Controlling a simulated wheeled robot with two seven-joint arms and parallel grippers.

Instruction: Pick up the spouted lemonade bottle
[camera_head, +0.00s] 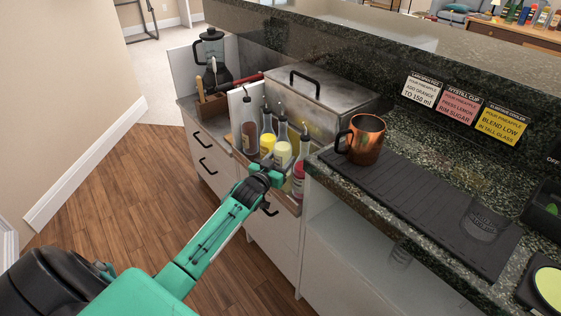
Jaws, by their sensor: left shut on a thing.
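Several spouted bottles stand in a rack on the front of the counter. The pale yellow one, which looks like the lemonade bottle (282,151), is right behind my left gripper (269,174). My left gripper is shut on it from the front, low on its body. The arm and gripper hide the lower part of the bottle, and the fingertips are hard to make out. The bottle looks upright and still among the others. My right gripper is not in view.
Close around are a yellow bottle (267,143), a brown bottle (249,128) and a red bottle (298,178). A steel lidded box (315,95) stands behind. A copper mug (366,140) and a glass (482,220) stand on the dark mat (425,200) to the right.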

